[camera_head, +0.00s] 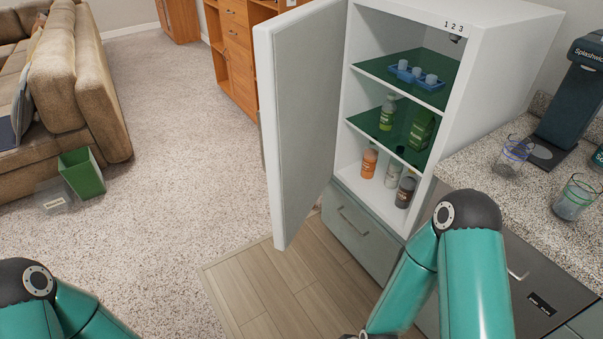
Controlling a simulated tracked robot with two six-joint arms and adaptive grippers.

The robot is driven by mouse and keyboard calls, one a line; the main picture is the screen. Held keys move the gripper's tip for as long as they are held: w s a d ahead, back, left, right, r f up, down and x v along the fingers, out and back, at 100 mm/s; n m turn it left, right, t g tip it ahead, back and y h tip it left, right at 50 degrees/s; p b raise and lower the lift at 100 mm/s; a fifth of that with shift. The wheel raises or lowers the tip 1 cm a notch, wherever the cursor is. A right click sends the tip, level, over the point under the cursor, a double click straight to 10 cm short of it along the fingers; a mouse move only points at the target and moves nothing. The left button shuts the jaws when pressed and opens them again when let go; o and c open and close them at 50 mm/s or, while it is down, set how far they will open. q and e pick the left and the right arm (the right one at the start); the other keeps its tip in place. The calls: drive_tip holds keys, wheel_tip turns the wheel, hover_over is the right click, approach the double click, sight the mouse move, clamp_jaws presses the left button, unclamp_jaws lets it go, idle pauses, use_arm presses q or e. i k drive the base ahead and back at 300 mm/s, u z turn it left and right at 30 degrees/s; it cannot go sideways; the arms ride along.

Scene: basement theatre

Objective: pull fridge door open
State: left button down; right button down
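The fridge (494,60) stands right of centre, a white box with its front open. Its pale door (298,120) is swung wide open to the left, and its edge faces me. Inside are green shelves (385,66) with a blue tray of small cups (416,76), green containers (421,129) and several bottles (369,161). Only teal links of my two arms show, the left at the lower left and the right in front of the fridge's lower right. Both grippers are below the picture's edge, and nothing visible touches the door.
A grey drawer (358,232) sits under the fridge. A speckled counter (475,166) at right holds glasses (575,198) and a dark drink machine (577,100). A green bin (82,174) stands by the brown sofa (85,85). Carpet (180,130) left of the door is clear.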

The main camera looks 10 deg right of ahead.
sight(299, 52)
drive_tip(key=i, duration=0.95)
drive_tip(key=u, duration=0.05)
